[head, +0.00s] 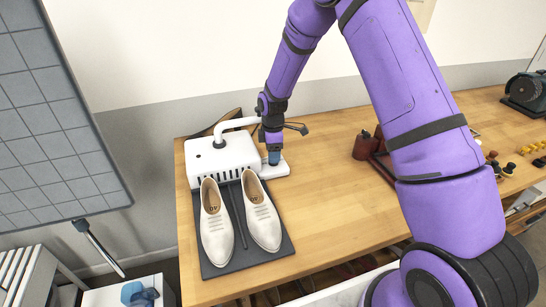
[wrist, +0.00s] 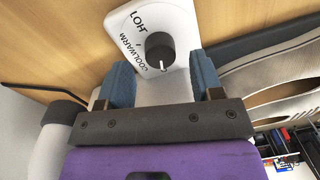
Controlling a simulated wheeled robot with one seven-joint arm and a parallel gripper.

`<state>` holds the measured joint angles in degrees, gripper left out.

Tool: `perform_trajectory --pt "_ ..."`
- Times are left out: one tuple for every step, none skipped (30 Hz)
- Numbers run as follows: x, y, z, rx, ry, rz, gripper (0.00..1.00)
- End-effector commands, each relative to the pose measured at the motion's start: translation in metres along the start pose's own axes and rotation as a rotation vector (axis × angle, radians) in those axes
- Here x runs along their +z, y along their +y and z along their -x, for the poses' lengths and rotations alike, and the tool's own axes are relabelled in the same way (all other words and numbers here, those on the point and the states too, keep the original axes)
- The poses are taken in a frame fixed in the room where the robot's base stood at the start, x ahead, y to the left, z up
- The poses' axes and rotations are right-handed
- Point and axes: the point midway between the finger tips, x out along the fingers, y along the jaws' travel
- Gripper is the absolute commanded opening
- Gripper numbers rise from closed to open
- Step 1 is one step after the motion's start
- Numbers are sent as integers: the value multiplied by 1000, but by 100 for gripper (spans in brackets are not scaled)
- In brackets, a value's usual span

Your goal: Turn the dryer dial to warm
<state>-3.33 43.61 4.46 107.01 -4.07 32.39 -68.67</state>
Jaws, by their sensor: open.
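The shoe dryer (head: 215,157) is a white box with a curved pipe on the table. Its flat control plate (head: 279,171) sticks out at the right. In the wrist view the plate (wrist: 183,22) carries a dark round dial (wrist: 160,50) and the words COOL, WARM and HOT. The dial's white mark points down in the picture, off the WARM word and nearer the COOL end. My gripper (head: 274,157) points down over the plate. Its blue fingers are open (wrist: 162,76), one on each side of the dial in the picture. I cannot tell whether they touch it.
Two white shoes (head: 214,226) stand on a dark mat (head: 220,269) in front of the dryer. A dark red object (head: 363,146) stands to the right. The table (head: 320,195) between is mostly clear. A gridded panel (head: 45,120) stands at the left.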

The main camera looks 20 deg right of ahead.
Motion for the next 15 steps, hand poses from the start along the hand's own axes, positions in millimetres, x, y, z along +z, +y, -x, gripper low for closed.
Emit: perform_trajectory --pt "0 0 -7 -1 0 0 60" --pt "0 0 -10 -1 0 0 60" --pt "0 0 -13 -1 -1 1 60" --pt "0 0 -16 -1 -1 1 60" --pt "0 0 -17 0 0 1 60" --pt "0 0 -19 0 0 1 60" --pt "0 0 -20 1 0 1 60" --pt "0 0 -21 1 0 1 60" --pt "0 0 -21 2 0 0 60" --pt "0 0 -22 2 0 0 60" --pt "0 0 -22 2 0 0 60" --pt "0 0 -22 2 1 0 60" --pt "0 0 -22 2 1 0 60" --pt "0 0 -22 2 0 0 60" --pt "0 0 -22 2 0 0 60"
